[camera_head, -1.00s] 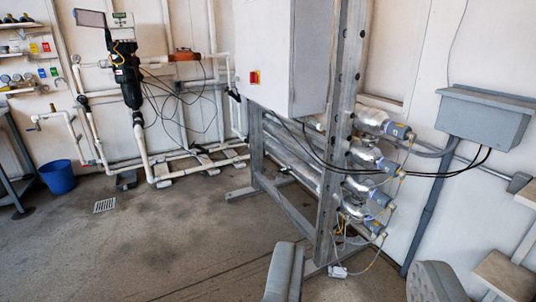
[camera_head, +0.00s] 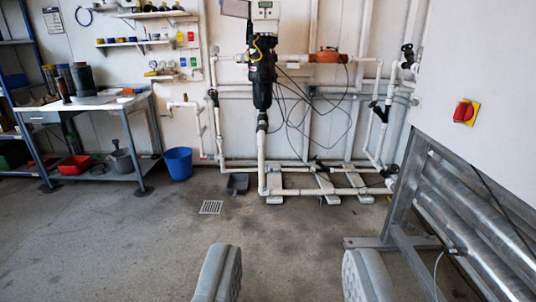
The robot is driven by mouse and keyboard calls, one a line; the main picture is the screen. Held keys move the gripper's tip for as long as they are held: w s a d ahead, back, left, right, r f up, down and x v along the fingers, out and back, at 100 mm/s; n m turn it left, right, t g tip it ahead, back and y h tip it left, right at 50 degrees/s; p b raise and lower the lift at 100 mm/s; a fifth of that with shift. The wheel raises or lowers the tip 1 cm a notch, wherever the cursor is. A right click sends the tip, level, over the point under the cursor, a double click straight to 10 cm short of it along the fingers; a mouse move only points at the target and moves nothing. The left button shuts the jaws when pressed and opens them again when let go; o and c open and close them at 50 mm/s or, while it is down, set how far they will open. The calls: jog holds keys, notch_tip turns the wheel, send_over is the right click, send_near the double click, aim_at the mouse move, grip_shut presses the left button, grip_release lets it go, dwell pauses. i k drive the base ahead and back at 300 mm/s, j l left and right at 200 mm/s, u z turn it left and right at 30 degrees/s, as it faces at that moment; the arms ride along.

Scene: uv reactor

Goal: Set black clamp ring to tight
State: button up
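My gripper (camera_head: 291,258) shows as two grey fingers at the bottom of the view, wide apart with bare floor between them. It is open and empty, well short of the pipework. A black filter housing (camera_head: 261,85) stands upright on white pipes against the back wall, below a grey-green display box (camera_head: 265,12). A clamp ring cannot be made out clearly on the dark housing at this distance, nor whether it is loose or tight.
A steel frame with metal tubes (camera_head: 465,235) and a white cabinet with a red switch (camera_head: 465,112) stand close on the right. A workbench (camera_head: 90,103) and a blue bucket (camera_head: 178,163) are at left. The floor ahead is open, with a drain grate (camera_head: 211,207).

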aim_at(253, 76)
jog(key=i+u, duration=0.25)
jog(key=i, duration=1.4)
jog(key=i+z, duration=0.15)
jog(key=i, duration=0.7)
jog(key=i+j+z, duration=0.2)
jog(key=i, duration=0.6)
jog(key=i+j+z, duration=0.2)
jog(key=i, duration=0.2)
jog(key=i+j+z, duration=0.15)
jog(key=i, duration=0.2)
